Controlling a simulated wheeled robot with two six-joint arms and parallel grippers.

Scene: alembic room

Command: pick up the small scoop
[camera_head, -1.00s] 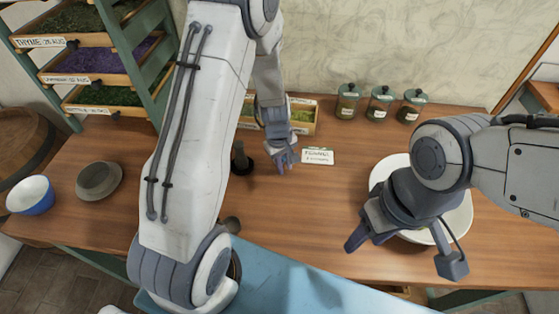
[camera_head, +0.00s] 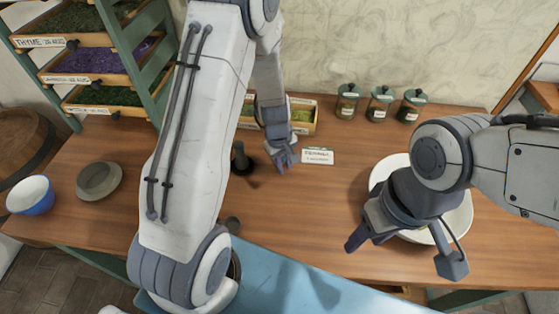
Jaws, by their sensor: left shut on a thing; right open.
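My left gripper (camera_head: 284,158) is at the front of a wooden box of herbs (camera_head: 301,117) near the back of the table. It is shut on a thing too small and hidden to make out. I cannot pick out the small scoop for certain. My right gripper (camera_head: 405,252) is open, in front of and partly over a large white bowl (camera_head: 463,218) on the right.
A white label card (camera_head: 318,156) lies just right of my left gripper. Glass jars (camera_head: 380,104) stand at the back. A blue bowl (camera_head: 31,196) and a grey dish (camera_head: 99,181) are at left. A dark object (camera_head: 240,158) stands beside my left arm.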

